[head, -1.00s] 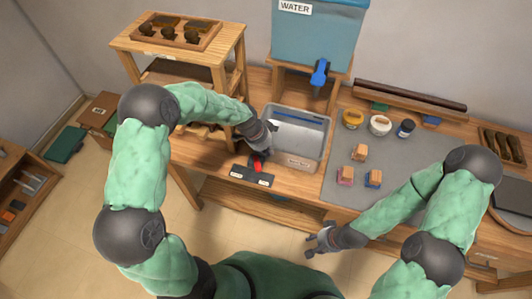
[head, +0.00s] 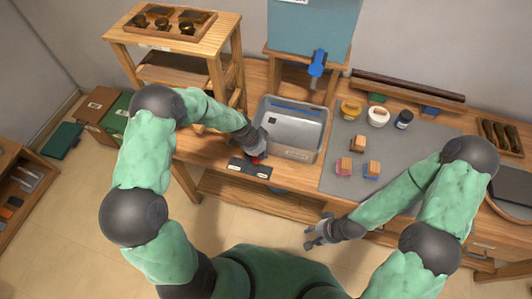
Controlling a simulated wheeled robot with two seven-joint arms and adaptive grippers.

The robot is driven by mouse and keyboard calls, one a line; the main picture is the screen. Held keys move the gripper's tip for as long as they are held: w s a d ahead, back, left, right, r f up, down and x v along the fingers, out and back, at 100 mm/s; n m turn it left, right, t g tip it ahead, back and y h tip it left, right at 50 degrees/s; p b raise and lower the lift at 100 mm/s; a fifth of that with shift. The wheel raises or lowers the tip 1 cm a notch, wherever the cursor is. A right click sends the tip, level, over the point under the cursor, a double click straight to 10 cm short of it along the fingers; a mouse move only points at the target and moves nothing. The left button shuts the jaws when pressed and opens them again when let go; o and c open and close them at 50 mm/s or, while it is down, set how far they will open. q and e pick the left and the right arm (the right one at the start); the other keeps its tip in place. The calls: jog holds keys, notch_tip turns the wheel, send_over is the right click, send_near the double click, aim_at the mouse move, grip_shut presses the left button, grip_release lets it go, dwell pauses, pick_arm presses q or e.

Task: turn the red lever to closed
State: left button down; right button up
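The red lever (head: 256,160) shows only as a small red patch at the front edge of the wooden workbench. It sits on a dark base plate (head: 249,169) with two white labels. My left gripper (head: 257,149) is right at the lever and covers most of it. Whether its fingers touch or grip the lever cannot be seen, and the label text is too small to read. My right gripper (head: 314,236) hangs in front of the bench, empty, with its fingers apart.
A grey bin (head: 297,152) stands just behind the lever. Behind it a blue water tank (head: 312,25) with a blue tap (head: 317,64) sits on a wooden stand. Jars and small stamp-like blocks (head: 343,166) are on the grey mat (head: 400,150) to the right. A wooden shelf (head: 180,68) stands at left.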

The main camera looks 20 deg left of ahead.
aim_at(254, 161)
pick_arm(q)
jog(key=shift+s+a+m+g+b, duration=0.2)
jog(key=shift+s+m+g+b, duration=0.1)
jog(key=shift+m+b, duration=0.35)
dwell(0.4)
jog(key=shift+s+a, duration=0.1)
jog(key=shift+s+a+f+b, duration=0.1)
jog(key=shift+s+a+b, duration=0.3)
jog(key=shift+b, duration=0.55)
jog(key=shift+a+m+b, duration=0.15)
jog(key=shift+m+b, duration=0.15)
jog(key=shift+m, duration=0.05)
jog(key=m, duration=0.1)
jog(key=a+m+g+b, duration=0.1)
jog(key=m, duration=0.1)
jog(key=s+m+b, duration=0.1)
jog(key=shift+a+g+h, duration=0.3)
jog(key=shift+a, duration=0.05)
jog(key=shift+a+b, duration=0.5)
jog(key=shift+b, duration=0.05)
jog(key=shift+a, duration=0.15)
